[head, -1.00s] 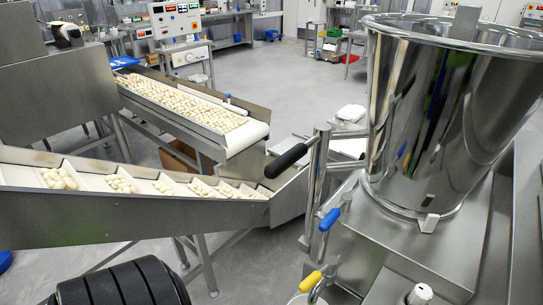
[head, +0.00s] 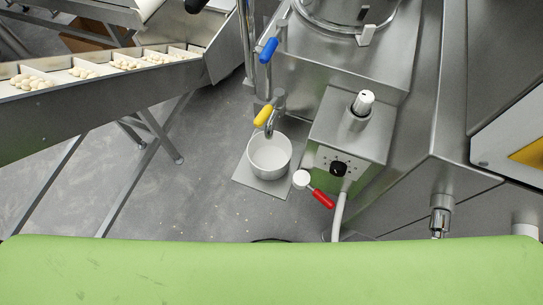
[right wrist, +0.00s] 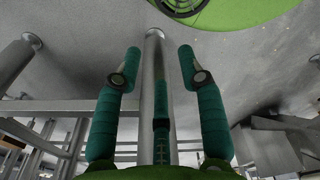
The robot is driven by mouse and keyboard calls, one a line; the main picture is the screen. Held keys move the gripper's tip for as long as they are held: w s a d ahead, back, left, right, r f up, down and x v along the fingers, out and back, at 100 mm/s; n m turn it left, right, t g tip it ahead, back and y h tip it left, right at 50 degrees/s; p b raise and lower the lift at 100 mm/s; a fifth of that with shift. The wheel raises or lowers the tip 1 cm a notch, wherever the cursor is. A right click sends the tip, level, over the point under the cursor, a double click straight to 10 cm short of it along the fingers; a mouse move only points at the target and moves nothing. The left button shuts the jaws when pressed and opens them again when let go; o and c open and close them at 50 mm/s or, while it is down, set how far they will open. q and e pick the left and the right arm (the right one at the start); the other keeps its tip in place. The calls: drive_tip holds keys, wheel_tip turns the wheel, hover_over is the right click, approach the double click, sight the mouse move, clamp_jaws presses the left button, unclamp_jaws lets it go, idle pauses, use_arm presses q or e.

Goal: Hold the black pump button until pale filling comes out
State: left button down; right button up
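The black pump button (head: 338,168) is a small round knob on the front face of a steel control box (head: 349,126). No gripper is near it in the head view. An empty-looking white bucket (head: 269,155) stands on a floor plate below the yellow-handled outlet (head: 264,116). No pale filling shows at the outlet. My right gripper (right wrist: 159,55) shows in the right wrist view with its two teal fingers apart. Nothing is held between them; a metal post passes behind. My left gripper is not in view.
A blue-handled valve (head: 269,50) sits above the outlet. A red-handled valve (head: 321,197) juts out below the control box. A conveyor (head: 107,78) with pasta pieces runs along the left. The floor (head: 200,190) left of the bucket is mostly clear.

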drive_tip(key=shift+s, duration=0.1)
clamp_jaws()
drive_tip(key=shift+w+d, duration=0.1)
drive_tip(key=shift+w, duration=0.2)
idle(0.8)
